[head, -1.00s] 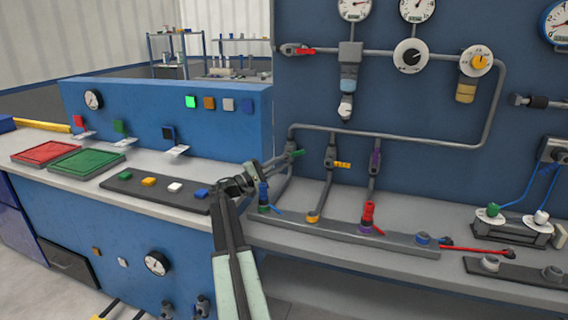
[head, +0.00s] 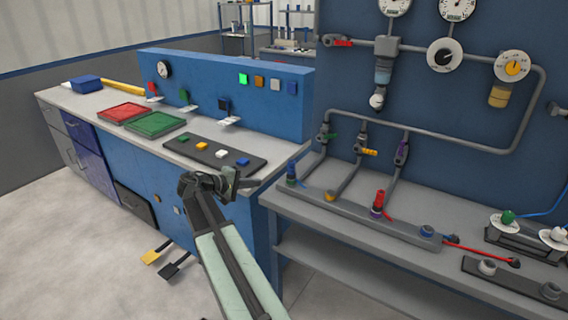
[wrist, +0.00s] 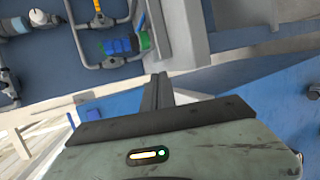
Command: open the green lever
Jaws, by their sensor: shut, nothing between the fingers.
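The green lever (head: 330,136) is on the valve of the leftmost of three branch pipes, at the middle of the head view. It points out to the right, across its pipe. My gripper (head: 231,184) is to the left of and below it in the head view, well apart from it, near the front edge of the left bench. It is shut and empty. In the wrist view its shut fingers (wrist: 160,90) point up the picture. A small green piece beside a blue ribbed part shows above them; I cannot tell if it is the lever.
A yellow lever (head: 366,152) and a purple lever (head: 402,152) are on the neighbouring pipes. A dark strip with coloured buttons (head: 214,153) lies on the left bench. A blue fitting (head: 291,173) and a red fitting (head: 379,202) stand on the lower rail.

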